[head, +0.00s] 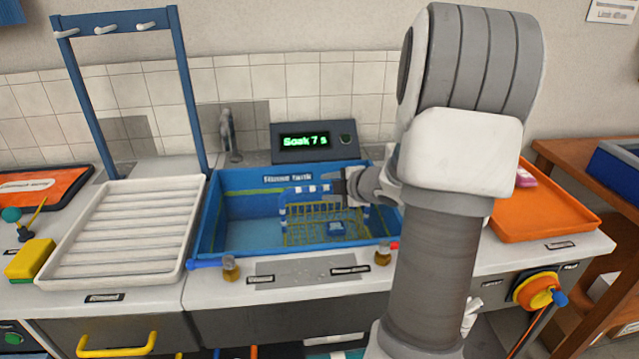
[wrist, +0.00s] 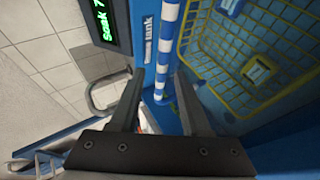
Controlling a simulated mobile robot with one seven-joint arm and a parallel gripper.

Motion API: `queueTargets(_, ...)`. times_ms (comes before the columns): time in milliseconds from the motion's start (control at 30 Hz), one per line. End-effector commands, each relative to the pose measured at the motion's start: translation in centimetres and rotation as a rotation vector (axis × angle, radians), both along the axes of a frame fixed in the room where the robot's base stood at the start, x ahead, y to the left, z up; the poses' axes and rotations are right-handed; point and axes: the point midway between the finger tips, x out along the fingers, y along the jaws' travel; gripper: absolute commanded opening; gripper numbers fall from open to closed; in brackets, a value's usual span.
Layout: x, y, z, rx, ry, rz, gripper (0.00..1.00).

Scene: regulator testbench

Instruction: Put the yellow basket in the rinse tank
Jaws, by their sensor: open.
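The yellow wire basket (head: 300,236) sits inside the blue rinse tank (head: 212,238), toward its right side, with a small blue block (head: 336,228) in it. Its blue-and-white striped handle (head: 297,191) stands above the basket. In the wrist view, the striped handle (wrist: 166,50) appears between my fingers' lines, and the basket mesh (wrist: 245,50) is at the right. My gripper (wrist: 158,88) is open with nothing clasped. In the head view, my gripper (head: 337,187) is beside the handle; my arm hides the tank's right end.
A display (head: 305,141) reading "Soak 7 s" and a tap (head: 230,135) stand behind the tank. A white ribbed drain tray (head: 120,235) with a blue hook frame (head: 185,85) is at the left. An orange tray (head: 550,212) lies at the right.

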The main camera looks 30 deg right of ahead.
Motion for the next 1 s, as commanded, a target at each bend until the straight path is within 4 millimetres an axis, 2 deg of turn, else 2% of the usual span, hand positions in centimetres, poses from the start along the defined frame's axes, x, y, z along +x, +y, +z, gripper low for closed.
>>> queueTargets(33, -1.0, -0.1, 1.0, -0.002, 0.001, -0.003, 0.47)
queueTargets(100, -2.1, 0.0, 1.6, -0.001, 0.0, -0.002, 0.47)
queueTargets(333, -4.4, -0.1, 2.7, -0.001, 0.0, 0.0, 0.47)
queueTargets(1000, -4.5, 0.1, 3.1, -0.005, 0.002, -0.002, 0.47)
